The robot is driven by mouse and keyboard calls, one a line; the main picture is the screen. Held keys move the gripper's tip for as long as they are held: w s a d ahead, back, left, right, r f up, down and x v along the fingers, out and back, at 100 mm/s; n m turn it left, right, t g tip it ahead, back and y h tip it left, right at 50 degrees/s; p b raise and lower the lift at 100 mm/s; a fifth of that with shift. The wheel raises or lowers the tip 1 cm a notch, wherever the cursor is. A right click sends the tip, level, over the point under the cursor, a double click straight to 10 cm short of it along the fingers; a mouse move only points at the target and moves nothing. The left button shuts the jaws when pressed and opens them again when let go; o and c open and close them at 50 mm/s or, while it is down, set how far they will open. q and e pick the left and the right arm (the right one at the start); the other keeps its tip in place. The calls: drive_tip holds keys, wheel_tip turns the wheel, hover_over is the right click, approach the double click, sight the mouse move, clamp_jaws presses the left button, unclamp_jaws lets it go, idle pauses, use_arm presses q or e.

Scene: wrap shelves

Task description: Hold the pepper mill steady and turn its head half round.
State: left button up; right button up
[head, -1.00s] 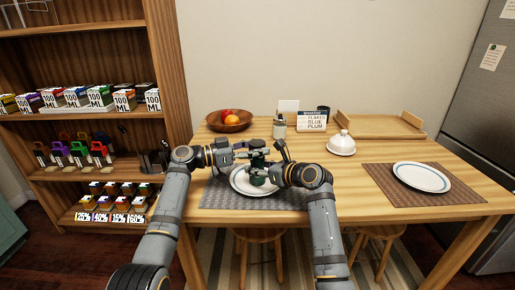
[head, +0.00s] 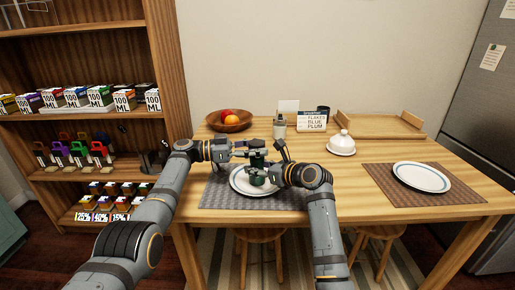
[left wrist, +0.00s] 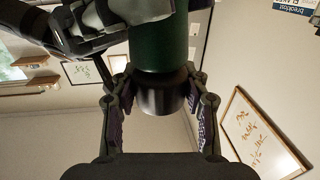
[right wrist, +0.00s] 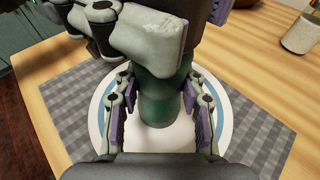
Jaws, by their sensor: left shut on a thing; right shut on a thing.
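The pepper mill stands upright over the white plate (head: 239,185), with a dark green body (head: 258,181) and a dark head. My left gripper (head: 256,146) is shut on the head, its fingers on either side. The left wrist view shows the dark head (left wrist: 160,95) between the fingers and the green body (left wrist: 160,45) beyond. My right gripper (head: 263,172) is lower and shut on the green body, which shows between its fingers in the right wrist view (right wrist: 163,100). The grippers partly hide the mill, and I cannot tell whether its base touches the plate.
The plate lies on a grey placemat (head: 222,199). Behind stand a fruit bowl (head: 229,127), a small jar (head: 279,130), a sign (head: 312,121) and a white domed dish (head: 341,149). A second plate (head: 421,177) is at the right. A stocked shelf stands left of the table.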

use_arm(q)
drive_tip(key=o, duration=1.2)
drive_tip(key=a, duration=0.4)
drive_tip(key=s+a, duration=0.1)
drive_tip(key=a, duration=0.7)
drive_tip(key=shift+s+f, duration=0.1)
drive_tip(key=shift+s, duration=0.05)
